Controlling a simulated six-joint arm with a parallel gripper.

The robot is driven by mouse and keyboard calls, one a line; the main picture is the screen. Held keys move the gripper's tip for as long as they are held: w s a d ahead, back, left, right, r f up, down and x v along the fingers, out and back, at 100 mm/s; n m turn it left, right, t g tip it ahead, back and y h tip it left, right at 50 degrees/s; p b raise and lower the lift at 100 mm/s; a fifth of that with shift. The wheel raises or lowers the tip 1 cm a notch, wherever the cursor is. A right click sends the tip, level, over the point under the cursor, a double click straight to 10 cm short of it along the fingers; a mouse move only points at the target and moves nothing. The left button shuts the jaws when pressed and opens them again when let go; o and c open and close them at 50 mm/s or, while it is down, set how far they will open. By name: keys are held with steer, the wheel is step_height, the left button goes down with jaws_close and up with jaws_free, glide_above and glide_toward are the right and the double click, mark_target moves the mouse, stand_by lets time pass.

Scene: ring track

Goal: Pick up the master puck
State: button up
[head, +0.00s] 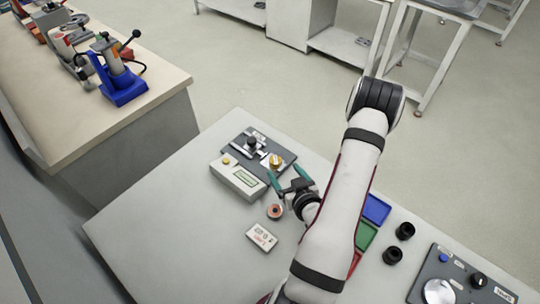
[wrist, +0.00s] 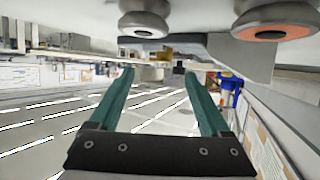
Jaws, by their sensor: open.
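A small round puck with an orange-brown face and dark centre (head: 274,211) lies on the table, just below my gripper in the head view. In the wrist view an orange-faced disc (wrist: 280,31) shows at the upper right and a grey disc (wrist: 144,25) at the upper left. I cannot tell which is the master puck; no label on them is readable. My gripper (head: 285,177) is open, its two teal fingers apart, and in the wrist view (wrist: 159,74) nothing is between them. The arm covers part of the table.
A grey display box (head: 237,178) and a dark fixture plate (head: 243,143) with a gold-coloured part (head: 275,161) stand near the fingers. A white label card (head: 262,237), blue tray (head: 376,208), green tray (head: 366,236), black cylinders (head: 405,231) and a control panel (head: 425,276) also lie here. The table's left front is clear.

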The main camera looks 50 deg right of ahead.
mark_target(276, 160)
steer(key=x, duration=0.6)
steer(key=shift+w, duration=0.15)
jaws_close()
